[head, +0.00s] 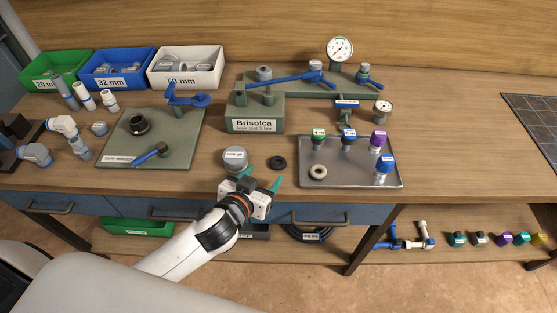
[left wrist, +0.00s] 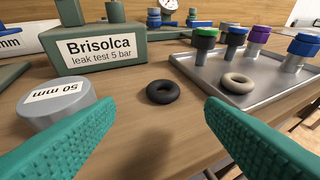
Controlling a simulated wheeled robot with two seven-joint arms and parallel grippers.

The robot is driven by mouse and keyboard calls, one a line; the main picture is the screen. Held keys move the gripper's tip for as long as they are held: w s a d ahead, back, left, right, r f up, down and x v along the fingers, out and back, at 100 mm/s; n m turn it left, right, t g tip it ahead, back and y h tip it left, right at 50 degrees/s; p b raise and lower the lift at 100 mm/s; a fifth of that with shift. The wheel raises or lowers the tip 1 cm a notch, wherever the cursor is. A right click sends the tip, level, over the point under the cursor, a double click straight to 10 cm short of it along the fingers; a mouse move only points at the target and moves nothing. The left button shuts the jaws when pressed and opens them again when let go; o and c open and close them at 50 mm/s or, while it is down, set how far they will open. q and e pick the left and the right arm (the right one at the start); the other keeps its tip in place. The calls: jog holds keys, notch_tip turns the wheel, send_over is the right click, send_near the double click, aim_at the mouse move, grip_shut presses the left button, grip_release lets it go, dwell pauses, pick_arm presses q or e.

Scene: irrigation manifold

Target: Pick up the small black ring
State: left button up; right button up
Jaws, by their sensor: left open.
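The small black ring (head: 278,162) lies flat on the wooden bench, between a grey cap marked 50 mm (head: 235,158) and the metal tray (head: 403,177). In the left wrist view the black ring (left wrist: 163,91) shows whole, ahead of my fingers and between them. My left gripper (head: 249,184) is open and empty, with green fingers, just in front of the ring at the bench's front edge. In the left wrist view its fingertips (left wrist: 160,105) stand apart on either side of the ring, not touching it. My right gripper is not in view.
The grey cap (left wrist: 57,102) stands close by the left finger. The tray (left wrist: 212,78) holds a beige ring (left wrist: 238,83) and several coloured-top fittings right of the black ring. Behind stands the green Brisolca block (left wrist: 100,50). Bare bench surrounds the ring.

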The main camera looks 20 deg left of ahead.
aim_at(279, 160)
pick_arm(q)
jog(key=x, duration=0.3)
jog(key=p+x, duration=0.1)
jog(key=x, duration=0.2)
jog(key=shift+w+d, duration=0.25)
jog(key=shift+w, duration=0.05)
jog(key=c, duration=1)
